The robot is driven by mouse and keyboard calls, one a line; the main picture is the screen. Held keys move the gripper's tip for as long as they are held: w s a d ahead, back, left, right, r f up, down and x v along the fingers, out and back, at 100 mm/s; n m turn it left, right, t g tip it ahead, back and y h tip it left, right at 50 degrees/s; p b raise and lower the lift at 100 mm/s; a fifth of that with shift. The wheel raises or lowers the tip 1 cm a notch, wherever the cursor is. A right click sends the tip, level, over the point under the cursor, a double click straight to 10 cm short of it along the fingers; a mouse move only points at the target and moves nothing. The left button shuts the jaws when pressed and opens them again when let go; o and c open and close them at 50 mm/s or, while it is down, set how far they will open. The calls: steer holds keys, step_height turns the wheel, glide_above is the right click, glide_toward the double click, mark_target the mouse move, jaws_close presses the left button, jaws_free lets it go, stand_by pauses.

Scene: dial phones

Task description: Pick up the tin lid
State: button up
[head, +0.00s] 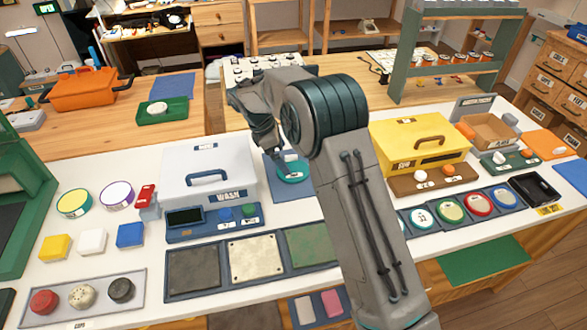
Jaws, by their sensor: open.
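My gripper (284,157) points down over a teal-rimmed round piece (293,176) on a blue mat (279,193), just right of the white box. This round piece looks like a tin lid, but its label cannot be read. The gripper is open; its fingertips are small here, and I cannot tell whether they touch the piece. My arm hides part of the mat's right side. Other round lid-like discs are a yellow-green-rimmed one (74,203) and a purple-rimmed one (117,195) at the left.
A white box with a handle (208,170) stands close left of the gripper. A yellow box (420,139) stands to the right, behind my arm. Several coloured round pieces, including a red-rimmed one (479,205), sit in a row at the right. Three flat panels (255,259) lie in front.

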mark_target(294, 169)
steer(key=x, duration=0.5)
steer(key=shift+s+d+p, duration=0.1)
steer(key=shift+d+p, duration=0.2)
steer(key=shift+p, duration=0.05)
steer(key=c, duration=0.7)
steer(key=shift+r, duration=0.1)
steer(key=shift+c, duration=0.2)
